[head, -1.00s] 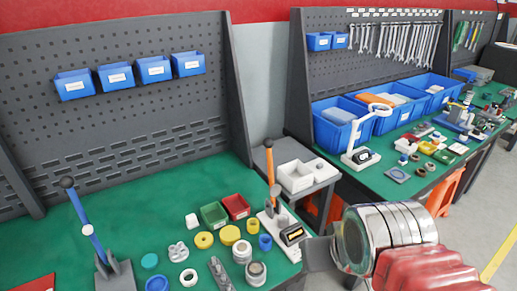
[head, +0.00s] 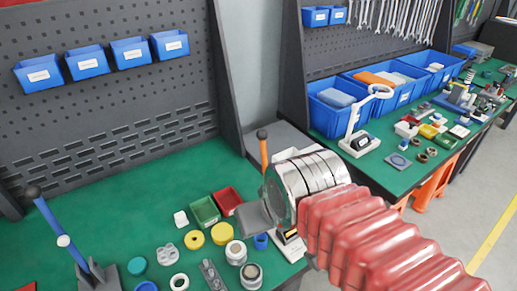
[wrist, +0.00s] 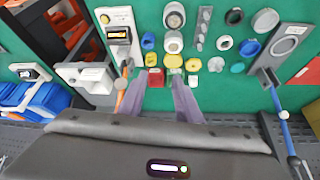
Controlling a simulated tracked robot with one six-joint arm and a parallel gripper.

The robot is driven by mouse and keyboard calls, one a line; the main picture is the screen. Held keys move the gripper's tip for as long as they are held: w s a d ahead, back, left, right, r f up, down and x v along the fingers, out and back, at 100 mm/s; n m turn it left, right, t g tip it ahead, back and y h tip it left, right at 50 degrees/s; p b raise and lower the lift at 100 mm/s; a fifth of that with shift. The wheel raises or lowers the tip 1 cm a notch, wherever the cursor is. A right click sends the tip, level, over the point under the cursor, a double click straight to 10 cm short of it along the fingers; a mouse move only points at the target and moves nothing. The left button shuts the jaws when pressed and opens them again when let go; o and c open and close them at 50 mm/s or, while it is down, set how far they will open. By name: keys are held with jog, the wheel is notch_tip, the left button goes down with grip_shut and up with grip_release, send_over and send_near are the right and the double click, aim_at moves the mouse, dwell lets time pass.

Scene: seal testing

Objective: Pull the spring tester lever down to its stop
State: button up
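The spring tester appears to be the white stand with a small display (head: 290,235). Its upright orange lever (head: 263,152) has a black knob on top. In the head view my wrist hides the lever's lower part. In the wrist view the tester (wrist: 119,34) is at upper left, with the orange lever (wrist: 133,97) beside my left finger. My gripper (wrist: 152,75) is open, its two fingers apart with nothing held. In the head view my gripper (head: 254,216) is seen from the side, in front of the tester; contact with the lever cannot be told.
A second, blue lever (head: 55,228) stands on a grey base at the left. Green (head: 205,211) and red (head: 228,199) bins, rings and cylinders lie close by on the green bench (head: 120,190). A pegboard (head: 110,110) stands behind. Another bench with blue crates (head: 335,118) is at right.

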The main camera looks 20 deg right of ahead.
jog(key=shift+o, duration=0.2)
jog(key=shift+o, duration=1.2)
jog(key=shift+w+d+r, duration=0.15)
jog(key=shift+w+r, duration=0.3)
jog(key=shift+r, duration=0.05)
jog(key=w+d+r+m+g, duration=0.35)
jog(key=w+r, duration=0.45)
jog(key=w, duration=0.3)
jog(key=w+d+m+g, duration=0.1)
jog(key=w, duration=0.3)
jog(key=w+d+m+g, duration=0.1)
jog(key=w+d+m, duration=0.1)
jog(key=w, duration=0.3)
jog(key=w+d+r+m+g+h, duration=0.1)
jog(key=w+d+m, duration=0.1)
jog(key=w, duration=0.3)
jog(key=shift+d, duration=0.25)
jog(key=shift+w+d+f+m, duration=0.2)
jog(key=shift+w+d+m, duration=0.05)
jog(key=shift+w+d, duration=0.15)
jog(key=shift+a, duration=0.1)
jog(key=shift+f, duration=0.1)
